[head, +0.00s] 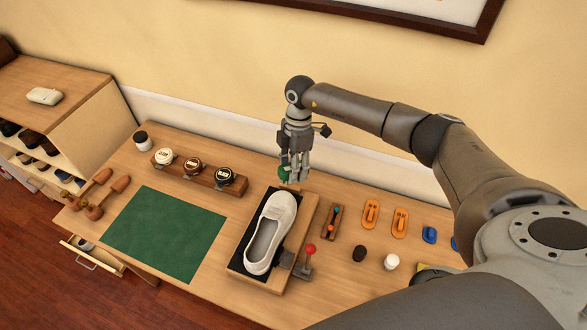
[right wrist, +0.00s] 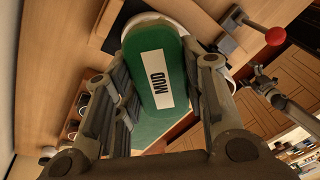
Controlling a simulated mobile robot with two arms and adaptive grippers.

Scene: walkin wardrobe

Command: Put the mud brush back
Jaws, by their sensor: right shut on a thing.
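My right gripper (head: 293,172) is shut on the green mud brush (head: 284,173) and holds it above the table, behind the toe of the white shoe. In the right wrist view the mud brush (right wrist: 150,60) shows its green back with a white label reading MUD, between the two fingers of the right gripper (right wrist: 163,85). The white shoe (head: 283,211) lies on a black pad on a wooden stand (head: 275,284) beside a red-knobbed lever. Fingers hide part of the brush in the head view. My left gripper is not in view.
A green mat (head: 165,233) lies left of the stand. A wooden rack (head: 200,172) with three labelled tins stands at the back. Right of the stand are a small wooden holder (head: 332,221), orange items (head: 371,213) and a red-knobbed lever (head: 310,249). A wall runs behind the table.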

